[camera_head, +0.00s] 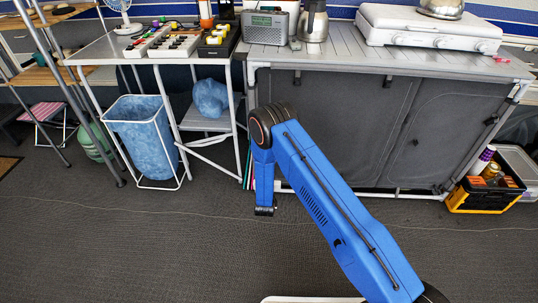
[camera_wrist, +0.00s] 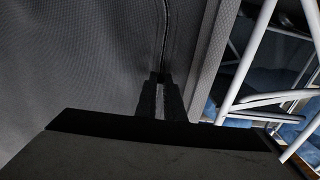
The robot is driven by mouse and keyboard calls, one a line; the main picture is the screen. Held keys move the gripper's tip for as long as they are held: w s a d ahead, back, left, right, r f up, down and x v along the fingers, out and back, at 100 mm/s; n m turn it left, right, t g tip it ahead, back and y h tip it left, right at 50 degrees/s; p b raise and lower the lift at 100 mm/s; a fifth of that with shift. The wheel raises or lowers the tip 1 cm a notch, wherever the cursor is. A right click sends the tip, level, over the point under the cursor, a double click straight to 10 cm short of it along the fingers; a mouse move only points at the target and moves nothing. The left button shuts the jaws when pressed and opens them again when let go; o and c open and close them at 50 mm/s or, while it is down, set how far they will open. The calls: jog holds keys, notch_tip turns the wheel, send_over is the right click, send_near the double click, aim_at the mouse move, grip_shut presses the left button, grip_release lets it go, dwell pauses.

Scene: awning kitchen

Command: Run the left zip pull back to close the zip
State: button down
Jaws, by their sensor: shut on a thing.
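The grey fabric front of the kitchen cabinet (camera_head: 345,125) stands behind my blue arm. In the wrist view the fabric (camera_wrist: 80,60) fills the left, and a zip line (camera_wrist: 164,30) runs down it from the top edge to my gripper. My gripper (camera_wrist: 160,82) is shut at the lower end of the visible line, close against the fabric. The pull between its fingers is mostly hidden, and I cannot make out its shape. In the head view my gripper is hidden behind my arm.
A light frame post (camera_wrist: 215,60) and white tubes (camera_wrist: 262,45) stand close beside my gripper. A blue bin (camera_head: 145,135) and a side table (camera_head: 170,55) are left of the cabinet. A yellow-black crate (camera_head: 485,200) sits at its right. The carpet in front is clear.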

notch_tip(320, 180, down, 12)
jog(key=shift+f, duration=0.2)
dwell(0.4)
jog(key=c, duration=1.9)
grip_release()
jog(key=shift+o, duration=0.2)
jog(key=shift+s, duration=0.15)
jog(key=s, duration=1.7)
jog(key=shift+a, duration=0.35)
jog(key=shift+s, duration=0.1)
